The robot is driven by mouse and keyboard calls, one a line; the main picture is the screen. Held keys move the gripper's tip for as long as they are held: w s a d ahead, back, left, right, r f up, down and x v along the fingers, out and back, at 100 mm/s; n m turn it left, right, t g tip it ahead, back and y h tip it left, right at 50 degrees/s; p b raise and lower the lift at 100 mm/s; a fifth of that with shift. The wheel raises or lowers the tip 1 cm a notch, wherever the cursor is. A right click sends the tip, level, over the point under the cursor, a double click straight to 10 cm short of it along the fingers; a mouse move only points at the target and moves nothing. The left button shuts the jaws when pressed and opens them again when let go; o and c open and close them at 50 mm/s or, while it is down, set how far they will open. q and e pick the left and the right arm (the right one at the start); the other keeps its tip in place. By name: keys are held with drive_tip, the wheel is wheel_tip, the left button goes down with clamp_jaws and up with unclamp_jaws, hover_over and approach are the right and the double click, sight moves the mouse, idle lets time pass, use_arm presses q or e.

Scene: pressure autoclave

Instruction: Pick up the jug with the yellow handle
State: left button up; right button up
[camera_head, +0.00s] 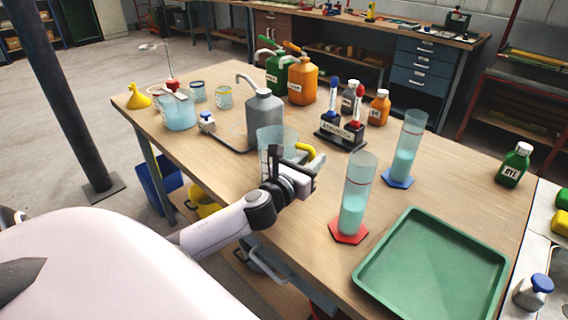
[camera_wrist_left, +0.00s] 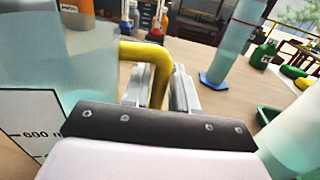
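The clear jug (camera_head: 278,138) stands on the wooden table near its front edge, with pale blue contents. Its yellow handle (camera_head: 309,153) is on its right side, partly hidden by my left gripper. My left gripper (camera_head: 297,163) is at the handle. In the left wrist view the yellow handle (camera_wrist_left: 152,62) comes down between the two fingers (camera_wrist_left: 163,88), which look apart, with a gap beside the handle. The jug (camera_wrist_left: 90,70) fills the left side of that view, with a 600 mark on its label. My right gripper is not in view.
Cylinders on a red base (camera_head: 348,231) and a blue base (camera_head: 397,181) stand to the right. A green tray (camera_head: 432,270) lies at the front right. A grey bottle (camera_head: 264,116) stands behind the jug, and a bottle rack (camera_head: 341,135) stands behind to the right.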

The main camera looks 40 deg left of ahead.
use_arm(q)
drive_tip(key=shift+w, duration=0.1)
clamp_jaws()
drive_tip(key=shift+r, duration=0.1)
drive_tip(key=shift+r, duration=0.1)
